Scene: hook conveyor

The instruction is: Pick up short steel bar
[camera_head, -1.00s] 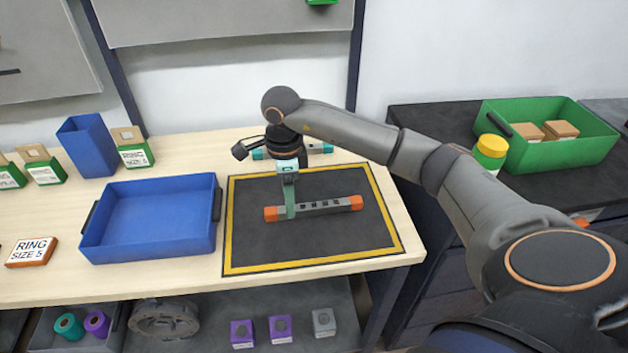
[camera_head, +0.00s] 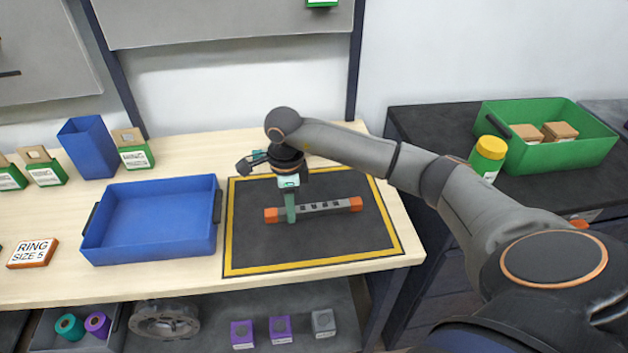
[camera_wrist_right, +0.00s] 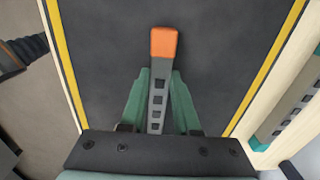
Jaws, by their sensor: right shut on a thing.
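A grey steel bar with orange ends (camera_head: 325,207) and square dark holes lies level over the black mat. My right gripper (camera_head: 291,215) points down and is shut on it near its left end. In the right wrist view the bar (camera_wrist_right: 158,100) runs between the two green fingers of my right gripper (camera_wrist_right: 161,80), one orange end sticking out past them. I cannot tell whether the bar touches the mat. A second bar with teal ends (camera_head: 258,155) lies behind, mostly hidden by my right arm; it also shows in the right wrist view (camera_wrist_right: 290,110). My left gripper is out of view.
The black mat with yellow border (camera_head: 330,250) is otherwise clear. A blue tray (camera_head: 150,250) stands left of it, empty. A blue bin (camera_head: 88,147) and small labelled boxes (camera_head: 133,148) stand at the back left. A green crate (camera_head: 560,150) is on the dark cabinet at right.

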